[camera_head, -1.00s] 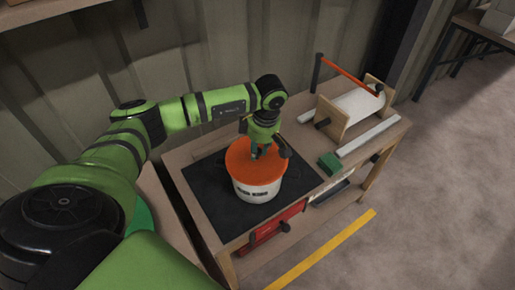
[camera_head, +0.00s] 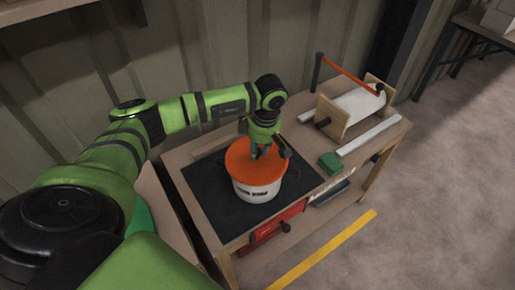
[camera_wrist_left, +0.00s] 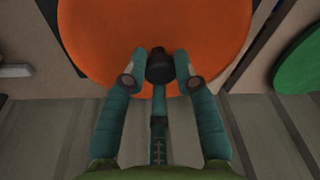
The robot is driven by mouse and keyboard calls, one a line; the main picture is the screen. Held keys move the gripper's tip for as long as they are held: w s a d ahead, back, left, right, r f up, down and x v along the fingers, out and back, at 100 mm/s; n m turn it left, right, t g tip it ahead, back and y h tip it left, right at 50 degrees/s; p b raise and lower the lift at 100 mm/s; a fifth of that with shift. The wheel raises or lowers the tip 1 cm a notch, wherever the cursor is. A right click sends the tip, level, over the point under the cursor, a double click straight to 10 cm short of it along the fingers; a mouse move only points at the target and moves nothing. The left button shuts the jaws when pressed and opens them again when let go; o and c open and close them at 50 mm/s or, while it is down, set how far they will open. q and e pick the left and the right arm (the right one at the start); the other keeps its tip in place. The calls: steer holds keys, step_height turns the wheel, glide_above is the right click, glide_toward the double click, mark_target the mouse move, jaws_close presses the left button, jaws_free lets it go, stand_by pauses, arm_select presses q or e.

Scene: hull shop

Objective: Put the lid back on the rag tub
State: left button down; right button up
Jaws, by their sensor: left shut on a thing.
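The rag tub (camera_head: 258,190) is a white round tub with dark markings, standing on a black mat (camera_head: 215,200) on the wooden bench. The orange lid (camera_head: 240,158) lies over the tub's top and looks about level; whether it is fully seated I cannot tell. My left gripper (camera_head: 259,153) is above the lid, shut on its dark knob. In the left wrist view the gripper's fingers (camera_wrist_left: 160,75) stand on both sides of the black knob (camera_wrist_left: 160,64), with the orange lid (camera_wrist_left: 155,25) filling the top. My right gripper is not in view.
A paper roll (camera_head: 359,106) in a wooden stand with an orange bar is at the bench's back right. A green block (camera_head: 330,162) and a pale bar (camera_head: 368,135) lie in front of it. A red drawer (camera_head: 272,226) is under the bench. A corrugated wall stands behind.

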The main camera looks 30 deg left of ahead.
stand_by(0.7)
arm_select(q)
steer(key=shift+c, duration=2)
jaws_free()
steer(key=shift+r, duration=0.1)
steer(key=shift+r+p, duration=1.95)
steer(key=shift+r, duration=1.45)
jaws_close()
